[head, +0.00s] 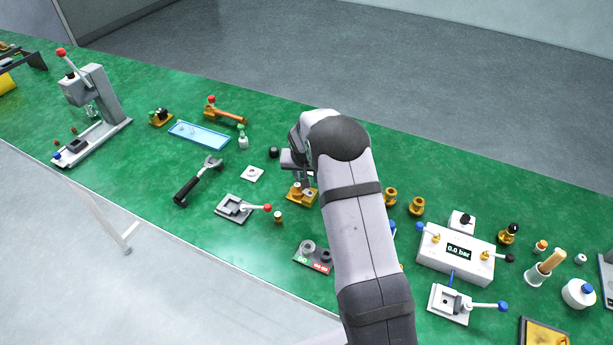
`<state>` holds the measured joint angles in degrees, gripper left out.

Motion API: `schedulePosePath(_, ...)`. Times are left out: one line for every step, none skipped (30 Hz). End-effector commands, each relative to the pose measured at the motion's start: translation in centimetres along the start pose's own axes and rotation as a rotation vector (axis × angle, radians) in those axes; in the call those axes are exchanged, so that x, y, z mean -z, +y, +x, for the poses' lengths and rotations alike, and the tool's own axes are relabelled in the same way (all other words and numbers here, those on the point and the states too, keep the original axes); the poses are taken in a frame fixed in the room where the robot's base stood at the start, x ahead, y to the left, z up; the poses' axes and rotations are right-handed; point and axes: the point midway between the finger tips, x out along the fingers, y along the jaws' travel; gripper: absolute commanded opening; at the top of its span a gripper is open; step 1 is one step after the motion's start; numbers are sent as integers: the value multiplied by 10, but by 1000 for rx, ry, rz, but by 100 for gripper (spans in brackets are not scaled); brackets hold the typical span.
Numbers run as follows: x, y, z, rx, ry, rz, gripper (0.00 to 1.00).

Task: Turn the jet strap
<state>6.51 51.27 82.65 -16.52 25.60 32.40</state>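My gripper (304,180) points down over a small brass-coloured fixture (297,198) near the middle of the green bench. The fingertips are close to the top of this fixture or touching it; I cannot tell which. My wrist and forearm hide the fixture's right side. The view is too small to show a strap clearly or whether the fingers are closed on anything.
A black-handled tool (197,181) lies left. Brass parts (416,206) and a pressure box reading 0.0 bar (456,255) stand right.

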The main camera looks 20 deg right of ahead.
Motion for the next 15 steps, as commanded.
schedulePosePath(0, 0, -2, 1, 1, 0, 36)
schedulePosePath(0, 0, -4, 1, 1, 0, 36)
schedulePosePath(0, 0, -6, 1, 2, -1, 36)
schedulePosePath(0, 0, -8, 1, 2, -1, 36)
schedulePosePath(0, 0, -11, 1, 3, -1, 36)
schedulePosePath(0, -1, -15, 1, 3, -1, 36)
schedulePosePath(1, -1, -19, 2, 4, -1, 36)
schedulePosePath(0, 0, -22, 2, 3, -1, 36)
schedulePosePath(0, 0, -27, 1, 3, 0, 36)
schedulePosePath(0, -1, -31, 2, 3, 0, 36)
schedulePosePath(1, -1, -35, 2, 4, 0, 36)
schedulePosePath(0, -1, -40, 2, 3, 1, 36)
schedulePosePath(0, 0, -43, 1, 2, 1, 36)
schedulePosePath(0, 0, -47, 1, 2, 0, 36)
schedulePosePath(0, 0, -51, 1, 3, 0, 36)
